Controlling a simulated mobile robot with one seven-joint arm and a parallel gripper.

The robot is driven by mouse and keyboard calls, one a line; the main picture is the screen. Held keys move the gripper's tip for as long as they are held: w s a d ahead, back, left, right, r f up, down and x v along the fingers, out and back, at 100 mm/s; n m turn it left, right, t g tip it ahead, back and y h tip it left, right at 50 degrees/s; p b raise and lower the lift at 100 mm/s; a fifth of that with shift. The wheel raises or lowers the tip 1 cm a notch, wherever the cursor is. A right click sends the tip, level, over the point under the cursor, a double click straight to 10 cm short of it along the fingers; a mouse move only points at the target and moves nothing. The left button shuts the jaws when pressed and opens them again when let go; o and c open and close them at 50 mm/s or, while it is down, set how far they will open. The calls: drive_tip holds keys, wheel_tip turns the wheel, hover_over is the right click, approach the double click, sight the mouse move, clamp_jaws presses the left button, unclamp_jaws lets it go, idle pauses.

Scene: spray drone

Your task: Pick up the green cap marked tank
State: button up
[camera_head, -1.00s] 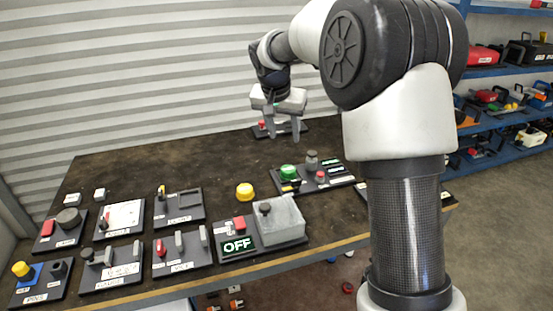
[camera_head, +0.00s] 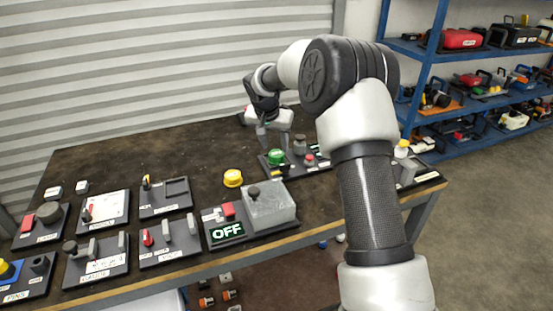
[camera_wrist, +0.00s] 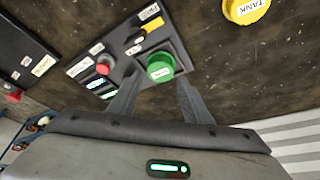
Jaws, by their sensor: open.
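The green cap (camera_head: 276,157) sits on a dark panel at the middle of the table, in front of my gripper. In the wrist view the green cap (camera_wrist: 160,67) carries a white label and rests on the panel's corner beside a yellow-black switch. My gripper (camera_wrist: 155,95) is open and empty, its two fingers pointing toward the cap, which shows just beyond and between the fingertips. In the head view my gripper (camera_head: 274,145) is just above and behind the cap. Contact cannot be told.
A clear box (camera_head: 270,205) and several other panels stand nearby.

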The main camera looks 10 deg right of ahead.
sight(277, 153)
drive_tip(key=b+x, duration=0.1)
drive_tip(key=x, duration=0.3)
drive_tip(key=shift+w+f, duration=0.1)
drive_tip(key=shift+f, duration=0.2)
drive_tip(key=c, duration=0.7)
